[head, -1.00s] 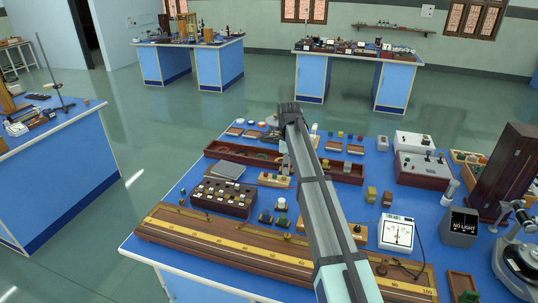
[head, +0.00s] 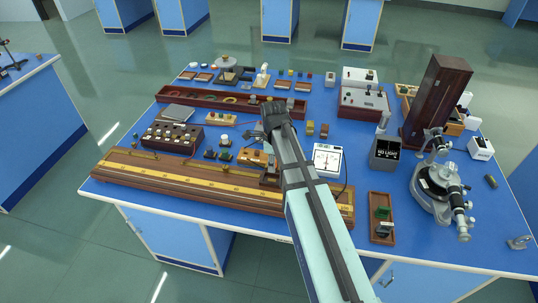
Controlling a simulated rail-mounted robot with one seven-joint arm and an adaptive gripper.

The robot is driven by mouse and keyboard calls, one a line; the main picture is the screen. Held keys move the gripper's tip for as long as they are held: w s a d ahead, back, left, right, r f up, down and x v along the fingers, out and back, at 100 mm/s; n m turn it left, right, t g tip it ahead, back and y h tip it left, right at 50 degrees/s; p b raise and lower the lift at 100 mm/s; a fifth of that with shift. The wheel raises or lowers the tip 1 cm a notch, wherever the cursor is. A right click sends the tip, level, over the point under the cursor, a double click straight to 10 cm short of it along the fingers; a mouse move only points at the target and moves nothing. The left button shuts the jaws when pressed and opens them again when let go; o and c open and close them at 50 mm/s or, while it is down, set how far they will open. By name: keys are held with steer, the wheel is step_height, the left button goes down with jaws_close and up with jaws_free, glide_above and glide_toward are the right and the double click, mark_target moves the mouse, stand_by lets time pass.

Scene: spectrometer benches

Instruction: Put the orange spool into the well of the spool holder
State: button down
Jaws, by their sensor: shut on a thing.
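My gripper (head: 272,110) is over the middle of the blue bench, by the right end of the long brown tray. It points away from the camera, and my wrist covers its fingertips. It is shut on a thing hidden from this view. I cannot make out the orange spool. A tan wooden block with dark parts (head: 253,157) lies just left of my arm. Another tan block with small knobs (head: 218,118) lies in front of the long tray. I cannot tell which piece is the spool holder.
The long brown tray (head: 185,96) lies behind. A long wooden scale bench (head: 150,172) runs along the front. A white dial meter (head: 327,160), a grey box (head: 385,153), a tall brown cabinet (head: 437,98) and a spectrometer (head: 436,185) stand right. Several small blocks lie behind my gripper.

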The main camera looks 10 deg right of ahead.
steer(key=shift+w+a+f, duration=0.15)
steer(key=shift+w+f, duration=0.1)
steer(key=shift+f+b, duration=1.95)
steer(key=shift+f, duration=1.1)
steer(key=c, duration=0.7)
jaws_free()
steer(key=shift+o, duration=0.2)
step_height(320, 180, up, 12)
steer(key=shift+a, duration=0.1)
